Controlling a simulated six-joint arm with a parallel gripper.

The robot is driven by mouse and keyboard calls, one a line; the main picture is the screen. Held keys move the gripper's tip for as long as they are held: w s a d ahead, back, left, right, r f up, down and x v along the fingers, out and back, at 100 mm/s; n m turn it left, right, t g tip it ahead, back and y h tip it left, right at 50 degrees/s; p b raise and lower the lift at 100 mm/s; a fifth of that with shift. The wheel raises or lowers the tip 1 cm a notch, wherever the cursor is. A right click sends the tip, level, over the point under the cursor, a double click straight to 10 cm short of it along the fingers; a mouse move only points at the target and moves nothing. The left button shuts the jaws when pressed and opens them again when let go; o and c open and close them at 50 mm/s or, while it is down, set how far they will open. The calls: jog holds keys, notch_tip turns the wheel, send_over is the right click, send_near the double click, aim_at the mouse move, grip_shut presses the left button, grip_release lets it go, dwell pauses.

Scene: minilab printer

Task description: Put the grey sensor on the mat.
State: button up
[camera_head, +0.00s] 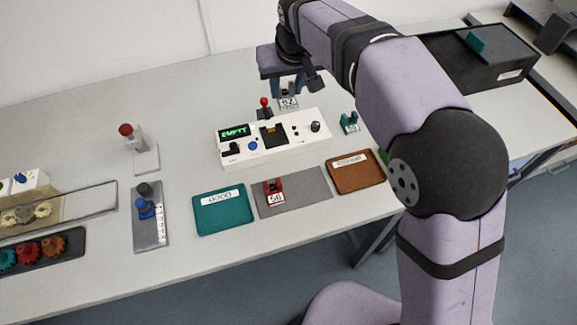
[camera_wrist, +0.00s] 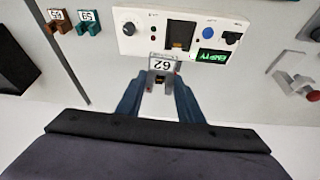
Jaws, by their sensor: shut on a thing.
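The grey sensor (camera_wrist: 164,64), with a white label reading 62, is between the fingers of my gripper (camera_wrist: 160,84) in the wrist view. In the head view the sensor (camera_head: 288,103) hangs from my gripper (camera_head: 287,88), at the back edge of the white device. Its height above the table is hard to tell. The grey mat (camera_head: 309,190) lies at the front of the table, between a teal tray and a brown tray. A red sensor (camera_head: 273,188) stands on the mat's left part; the right part is bare.
The white device (camera_head: 285,143), its display reading EMPTY, stands between my gripper and the mat. A red-tipped lever (camera_head: 264,103) rises behind it. The teal tray (camera_head: 222,215) and brown tray (camera_head: 356,178) flank the mat. A teal sensor (camera_head: 349,122) stands right of the device.

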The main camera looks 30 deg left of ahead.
jog(key=w+d+m+h+p, duration=0.1)
jog(key=d+p, duration=0.1)
jog(key=d, duration=0.4)
jog(key=w+d+m+p, duration=0.1)
jog(key=w+d+p, duration=0.15)
jog(key=d, duration=0.25)
jog(key=s+f+n+g, duration=0.2)
jog(key=s+n, duration=0.4)
jog(key=n, duration=0.4)
jog(key=s+f+n+g+y, duration=0.1)
jog(key=s+f+n+g, duration=0.2)
jog(key=s+n, duration=0.4)
jog(key=n+g, duration=0.1)
jog(key=n, duration=0.2)
jog(key=shift+d+n+g+p, duration=0.25)
jog(key=shift+n+g+p, duration=0.1)
jog(key=shift+n+g, duration=0.05)
jog(key=shift+f+p, duration=1.25)
jog(key=shift+f, duration=3.75)
jog(key=shift+f, duration=0.15)
